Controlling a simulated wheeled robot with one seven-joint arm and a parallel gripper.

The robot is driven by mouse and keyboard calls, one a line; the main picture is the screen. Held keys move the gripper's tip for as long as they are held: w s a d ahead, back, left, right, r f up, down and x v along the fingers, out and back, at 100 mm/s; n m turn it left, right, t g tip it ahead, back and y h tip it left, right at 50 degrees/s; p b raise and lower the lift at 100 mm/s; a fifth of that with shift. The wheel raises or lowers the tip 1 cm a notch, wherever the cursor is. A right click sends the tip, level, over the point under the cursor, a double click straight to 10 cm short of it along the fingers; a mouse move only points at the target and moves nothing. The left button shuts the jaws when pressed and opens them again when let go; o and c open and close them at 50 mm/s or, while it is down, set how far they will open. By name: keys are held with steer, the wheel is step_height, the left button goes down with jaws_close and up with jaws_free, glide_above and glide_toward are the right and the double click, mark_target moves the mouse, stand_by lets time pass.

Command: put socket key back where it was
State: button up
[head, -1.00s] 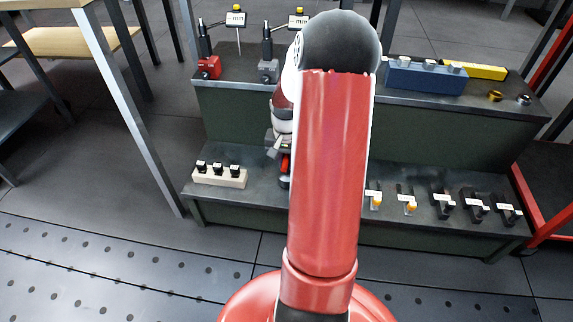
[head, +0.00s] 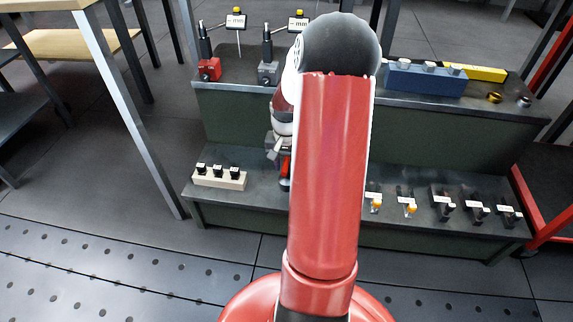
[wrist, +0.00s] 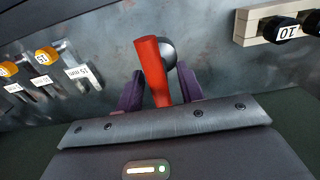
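A red bar-shaped piece with a grey rounded part beside its top (wrist: 152,70) stands between the fingers of my gripper (wrist: 160,92); it may be the socket key. The purple fingers lie on either side of it, with little gap showing. I cannot tell whether they press on it. In the head view the red piece (head: 285,165) shows just left of my arm, at the lower shelf, below my gripper. My arm hides part of it. Whether its lower end touches the shelf is not clear.
The lower shelf (head: 270,207) holds a pale block with several black-topped pieces (head: 219,178) at left. Orange-tipped tools (head: 410,209) and dark labelled tools (head: 477,211) stand at right. The upper shelf bears a blue block (head: 425,80) and a yellow box (head: 474,74).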

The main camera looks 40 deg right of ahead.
step_height(320, 180, up, 12)
steer(key=shift+a+f+p, duration=0.15)
steer(key=shift+f+p, duration=0.1)
steer(key=shift+p, duration=0.95)
steer(key=s+a+r+n+t, duration=0.2)
steer(key=s+a+r+n, duration=0.1)
steer(key=a, duration=0.5)
steer(key=s+a+r+n+t, duration=0.1)
steer(key=s+a+r+n, duration=0.2)
steer(key=s+a+r, duration=0.3)
steer(key=s+a+r+n+t, duration=0.2)
steer(key=s+a+r+n, duration=0.2)
steer(key=a, duration=0.7)
steer(key=shift+s+a+r+t, duration=0.3)
steer(key=shift+s+r, duration=0.3)
steer(key=shift+s, duration=0.2)
step_height(320, 180, up, 8)
steer(key=p, duration=0.8)
steer(key=shift+r, duration=0.2)
